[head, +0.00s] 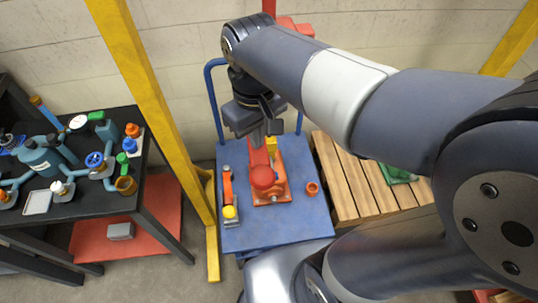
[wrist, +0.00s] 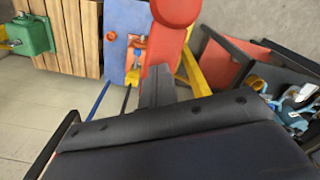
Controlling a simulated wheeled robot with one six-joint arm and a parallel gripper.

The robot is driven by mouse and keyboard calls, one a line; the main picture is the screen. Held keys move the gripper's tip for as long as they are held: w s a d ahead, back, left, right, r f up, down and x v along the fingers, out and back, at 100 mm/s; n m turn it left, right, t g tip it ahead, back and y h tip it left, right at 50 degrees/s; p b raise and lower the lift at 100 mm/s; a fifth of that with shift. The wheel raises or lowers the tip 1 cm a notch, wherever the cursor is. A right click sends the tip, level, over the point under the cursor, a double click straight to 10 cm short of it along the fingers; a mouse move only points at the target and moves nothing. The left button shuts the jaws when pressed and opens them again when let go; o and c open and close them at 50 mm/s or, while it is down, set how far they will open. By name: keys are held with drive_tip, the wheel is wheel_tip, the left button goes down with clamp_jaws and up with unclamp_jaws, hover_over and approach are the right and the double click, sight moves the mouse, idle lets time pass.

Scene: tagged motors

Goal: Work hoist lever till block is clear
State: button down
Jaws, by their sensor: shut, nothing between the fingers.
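A red lever with a round red knob (head: 263,178) stands over an orange-red base (head: 274,194) on the blue cart (head: 285,233). The lever also shows large in the wrist view, with its red round end (wrist: 175,10) at the top edge. My gripper (head: 256,138) is shut and empty, pointing down close beside the lever; its fingers (wrist: 156,88) overlap the lever in the wrist view, and I cannot tell whether they touch it. A yellow block (head: 272,146) shows just right of the fingers. My arm hides much of the upper hoist, and I see no clearly hanging block.
On the cart, an orange-handled device with a yellow ball (head: 229,212) lies left and an orange cup (head: 312,188) right. A yellow post (head: 150,95) rises left of the cart. A cluttered black table (head: 85,205) stands left; a slatted wooden pallet (head: 345,185) stands right.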

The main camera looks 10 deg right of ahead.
drive_tip(key=shift+f, duration=0.15)
drive_tip(key=shift+w+f+b, duration=0.1)
drive_tip(key=shift+f+b, duration=1.8)
drive_tip(key=shift+f, duration=0.65)
wheel_tip(320, 180, up, 13)
drive_tip(key=p, duration=1.2)
drive_tip(key=shift+w, duration=0.4)
wheel_tip(320, 180, up, 7)
hover_over(258, 151)
drive_tip(key=w, duration=0.2)
drive_tip(key=shift+w+d, duration=0.1)
drive_tip(key=shift+w, duration=0.1)
